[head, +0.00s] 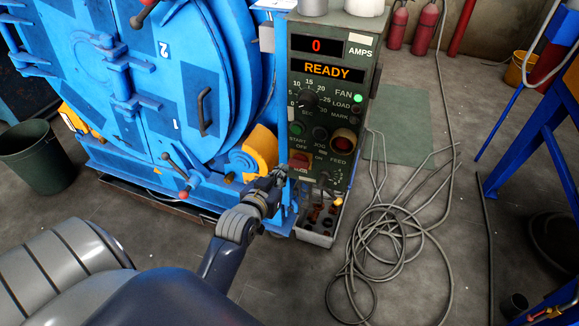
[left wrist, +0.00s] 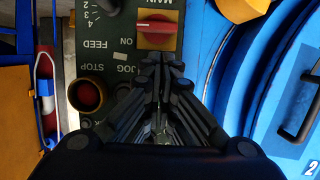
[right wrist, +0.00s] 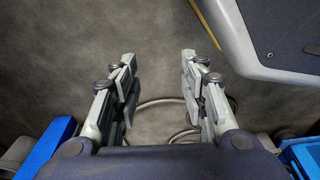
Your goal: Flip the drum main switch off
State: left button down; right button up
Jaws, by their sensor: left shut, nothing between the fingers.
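The dark green control panel (head: 325,115) stands right of the blue drum (head: 170,85). The red main switch (head: 299,161) is low on the panel's left side, with "MAIN" and "OFF" lettering near it. It also shows in the left wrist view (left wrist: 155,32) as a red block with a white mark; I cannot tell its setting. My left gripper (head: 281,174) is shut and empty, close to the switch at its lower left. In the left wrist view its fingertips (left wrist: 158,62) appear just beside the switch; contact is unclear. My right gripper (right wrist: 158,78) is open and empty over the floor.
The panel also has a red button (head: 342,142), a dial (head: 308,99) and a "READY" display (head: 327,69). A grey bin (head: 318,239) sits beneath it. Coiled cable (head: 375,260) lies on the floor to the right. A green bucket (head: 35,157) stands at left.

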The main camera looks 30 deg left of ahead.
aim_at(298, 164)
pick_arm(q)
jog(key=r, duration=0.1)
jog(key=a+r, duration=0.1)
jog(key=r, duration=0.1)
jog(key=shift+r+t+y, duration=0.2)
jog(key=shift+t+y, duration=0.1)
jog(key=shift+t, duration=0.1)
pick_arm(e)
jog(key=shift+w, duration=0.2)
